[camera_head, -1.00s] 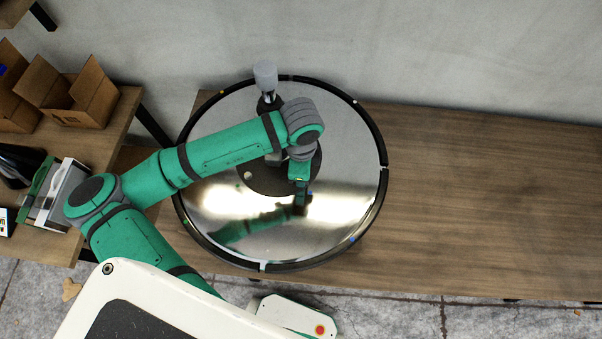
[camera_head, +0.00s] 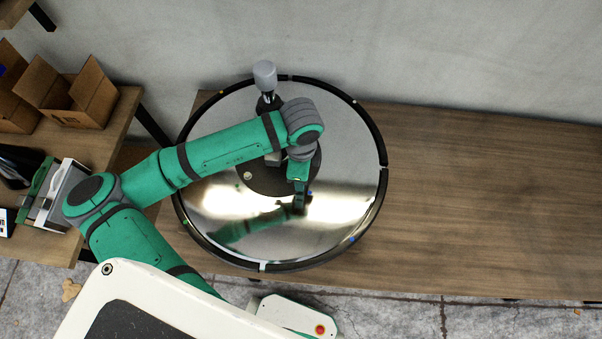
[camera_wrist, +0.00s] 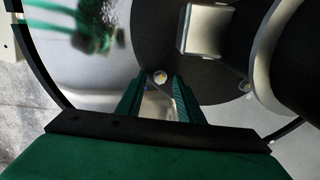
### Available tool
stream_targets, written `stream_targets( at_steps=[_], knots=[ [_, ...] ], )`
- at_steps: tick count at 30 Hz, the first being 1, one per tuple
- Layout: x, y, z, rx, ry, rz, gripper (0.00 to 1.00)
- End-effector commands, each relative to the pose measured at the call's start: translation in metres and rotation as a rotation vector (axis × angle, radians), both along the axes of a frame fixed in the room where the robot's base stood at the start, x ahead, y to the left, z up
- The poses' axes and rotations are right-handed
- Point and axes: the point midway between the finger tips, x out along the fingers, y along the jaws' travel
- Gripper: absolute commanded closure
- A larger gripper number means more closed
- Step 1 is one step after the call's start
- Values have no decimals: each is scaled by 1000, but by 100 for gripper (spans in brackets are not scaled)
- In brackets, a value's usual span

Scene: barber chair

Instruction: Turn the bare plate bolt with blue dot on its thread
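The dark round plate (camera_head: 258,183) sits in the middle of a mirrored round base (camera_head: 350,180). In the wrist view a pale bolt head (camera_wrist: 160,77) stands on the dark plate (camera_wrist: 150,35), between and just beyond my fingertips. A second pale bolt (camera_wrist: 245,87) is to the right, beside a thick dark column. My gripper (camera_wrist: 160,88) is open, one finger on each side of the first bolt; contact is not clear. In the head view my gripper (camera_head: 300,198) points down over the plate's front edge.
A grey-capped lever (camera_head: 265,76) rises at the base's back edge. A pale square-ended block (camera_wrist: 203,28) stands close ahead in the wrist view. Cardboard boxes (camera_head: 82,95) are on the left shelf. The wooden bench (camera_head: 490,200) is clear to the right.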

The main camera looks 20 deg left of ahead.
Motion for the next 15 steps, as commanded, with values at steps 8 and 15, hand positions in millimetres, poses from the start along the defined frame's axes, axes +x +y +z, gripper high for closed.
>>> stream_targets(
  at_steps=[8,15],
  knots=[
    [1,1,18,3,-2,1,66],
    [1,1,63,3,-3,-1,66]
  ],
)
